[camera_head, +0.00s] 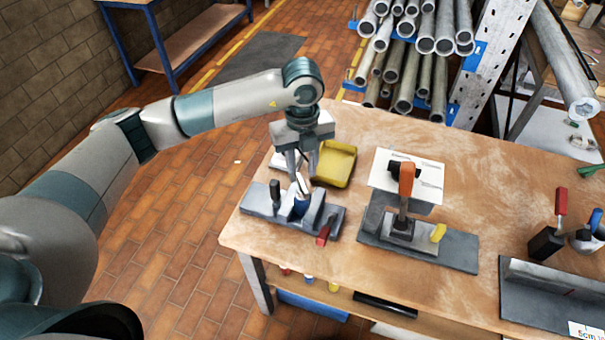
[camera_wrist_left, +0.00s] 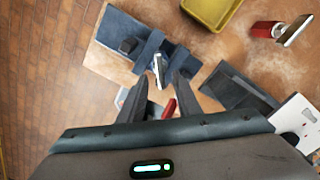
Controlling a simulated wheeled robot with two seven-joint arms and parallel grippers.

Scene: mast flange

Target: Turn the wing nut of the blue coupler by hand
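The blue coupler (camera_head: 301,208) stands in a grey fixture (camera_head: 262,197) at the left end of the workbench. A pale metal wing nut (camera_head: 302,184) sits on top of it; in the left wrist view the wing nut (camera_wrist_left: 158,70) shows as a narrow bar. My left gripper (camera_head: 299,174) points down over the coupler. In the left wrist view its two fingers (camera_wrist_left: 159,84) stand apart, one on each side of the wing nut, with gaps visible. Contact cannot be seen. My right gripper is not in view.
A yellow tray (camera_head: 334,165) lies just behind the fixture. A red-handled part (camera_head: 325,234) is at its front right. A toggle clamp with an orange handle (camera_head: 406,180) stands to the right. Bare bench top (camera_head: 480,180) lies beyond; pipes (camera_head: 425,30) are racked behind.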

